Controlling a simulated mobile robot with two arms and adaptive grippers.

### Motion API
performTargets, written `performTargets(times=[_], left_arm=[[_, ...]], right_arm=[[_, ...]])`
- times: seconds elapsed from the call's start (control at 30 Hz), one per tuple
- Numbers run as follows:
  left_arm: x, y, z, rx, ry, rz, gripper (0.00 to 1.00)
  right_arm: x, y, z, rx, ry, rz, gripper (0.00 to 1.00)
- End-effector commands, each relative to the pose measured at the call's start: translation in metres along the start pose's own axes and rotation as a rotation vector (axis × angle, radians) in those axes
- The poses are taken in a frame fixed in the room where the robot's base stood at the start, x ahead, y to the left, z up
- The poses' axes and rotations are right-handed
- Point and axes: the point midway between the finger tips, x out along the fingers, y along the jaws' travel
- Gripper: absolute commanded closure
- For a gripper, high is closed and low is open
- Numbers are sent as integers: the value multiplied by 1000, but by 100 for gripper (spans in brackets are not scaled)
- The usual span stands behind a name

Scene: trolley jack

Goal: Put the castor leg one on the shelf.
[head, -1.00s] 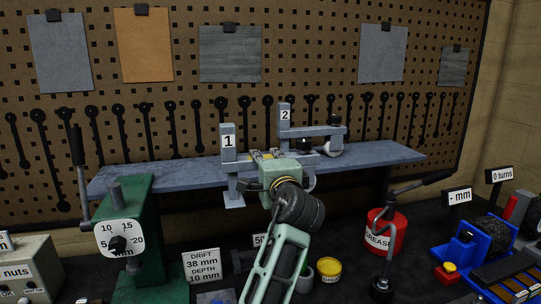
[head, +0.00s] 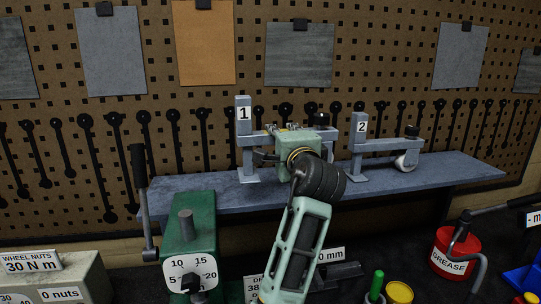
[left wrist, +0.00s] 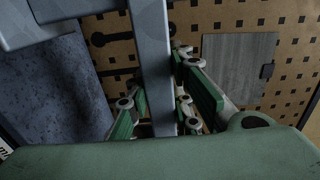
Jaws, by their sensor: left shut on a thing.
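Castor leg one (head: 244,150), a blue-grey post with a "1" label, stands upright at the shelf (head: 210,196) in the head view. Its foot shows against the shelf top; I cannot tell if it touches. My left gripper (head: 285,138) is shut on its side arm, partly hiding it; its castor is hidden. In the left wrist view, the grey bar (left wrist: 150,60) of the leg runs between the green finger pads (left wrist: 165,105). Castor leg two (head: 358,150), labelled "2", stands on the shelf to the right. My right gripper is not in view.
A pegboard (head: 150,110) with wrench silhouettes rises behind the shelf. In front are a green gauge stand (head: 188,235) with a lever, a wheel nuts box (head: 60,278) and a red grease tin (head: 450,255). The left shelf end and far right end are bare.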

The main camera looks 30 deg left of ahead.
Motion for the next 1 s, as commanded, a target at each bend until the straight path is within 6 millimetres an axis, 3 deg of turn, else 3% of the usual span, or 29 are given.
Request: performTargets(times=[0.1, 0.3, 0.43, 0.7, 1.0], left_arm=[[8, 6, 22, 0, -2, -7, 100], [16, 21, 40, -1, 0, -9, 100], [17, 26, 43, -1, 1, -9, 100], [17, 59, 43, 1, 0, -7, 100], [17, 64, 43, -2, 1, -10, 100]], right_arm=[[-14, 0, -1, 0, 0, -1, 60], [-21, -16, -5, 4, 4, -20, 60], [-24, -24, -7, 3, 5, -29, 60], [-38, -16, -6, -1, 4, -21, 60], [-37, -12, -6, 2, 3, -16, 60]])
